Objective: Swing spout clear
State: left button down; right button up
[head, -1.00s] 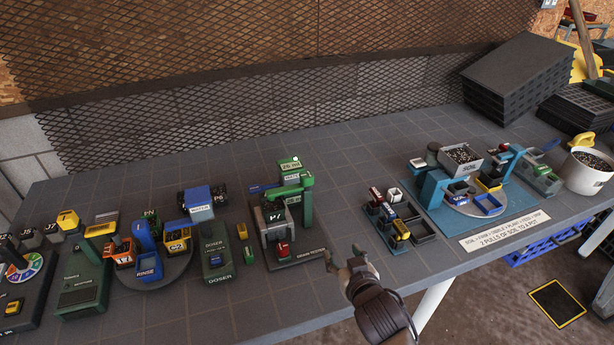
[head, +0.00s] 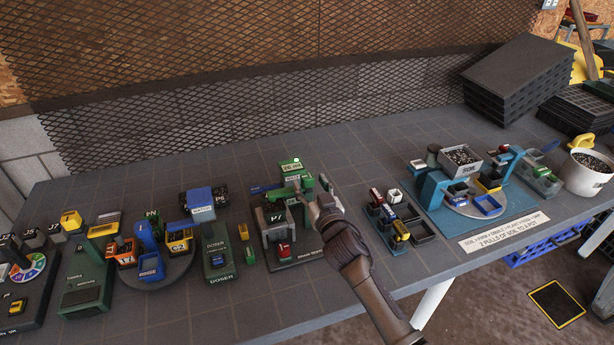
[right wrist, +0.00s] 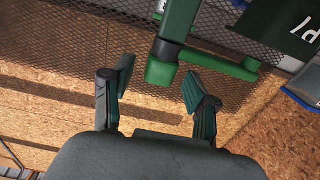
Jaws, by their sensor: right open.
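A green arm with a downturned end, which looks like the spout, tops the drain tester station in the head view (head: 292,190). Its green end (right wrist: 162,72) also shows in the right wrist view, just ahead of and between my fingers. My right gripper (head: 318,204) is open beside the station's right side. Its two spread fingers show in the right wrist view (right wrist: 160,88), with nothing clasped between them. The gripper partly hides the green arm and post in the head view, so I cannot tell if they touch. My left gripper is out of view.
A green doser (head: 216,250) and a round turntable with bins stand left of the station. A small dark tray (head: 422,230) and a blue mixer base (head: 440,215) stand to the right. Mesh panelling (head: 270,110) rises behind the table.

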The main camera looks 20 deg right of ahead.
jog(key=shift+w, duration=1.65)
grip_shut()
